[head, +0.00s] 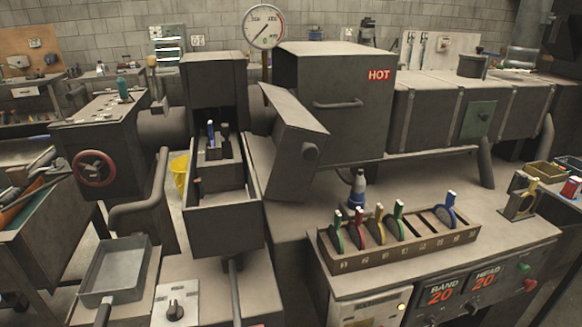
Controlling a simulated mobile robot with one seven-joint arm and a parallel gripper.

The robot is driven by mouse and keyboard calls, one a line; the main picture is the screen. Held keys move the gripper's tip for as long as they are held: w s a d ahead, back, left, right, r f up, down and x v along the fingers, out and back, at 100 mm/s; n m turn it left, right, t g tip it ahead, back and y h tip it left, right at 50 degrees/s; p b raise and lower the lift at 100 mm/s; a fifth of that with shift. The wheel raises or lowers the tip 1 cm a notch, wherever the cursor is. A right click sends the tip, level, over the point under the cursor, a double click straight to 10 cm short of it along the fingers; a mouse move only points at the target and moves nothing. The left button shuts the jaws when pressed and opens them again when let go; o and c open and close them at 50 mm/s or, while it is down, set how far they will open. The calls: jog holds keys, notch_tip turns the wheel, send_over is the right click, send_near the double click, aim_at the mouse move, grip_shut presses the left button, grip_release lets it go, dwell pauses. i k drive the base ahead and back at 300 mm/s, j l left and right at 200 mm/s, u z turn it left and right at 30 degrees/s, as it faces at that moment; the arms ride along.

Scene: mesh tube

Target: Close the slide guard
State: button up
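The guard is swung away from the slide housing (214,72), whose front is open. A long open trough (224,232) runs forward from the housing and holds a block with small blue and dark parts (215,148). The guard's hinge line is not clear. My gripper is not in view.
A grey box marked HOT (335,100) with a bar handle stands right of the guard. A rack of coloured tools (400,240) and a blue-and-white bottle (357,188) stand on the bench. A grey tray (115,270) lies front left.

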aim_at(286, 162)
jog(key=l+z, duration=0.1)
jog(key=l, duration=0.75)
jog(key=i+l, duration=0.15)
jog(key=l, duration=0.7)
jog(key=j, duration=0.2)
jog(key=i+j, duration=0.15)
jog(key=j+z, duration=0.05)
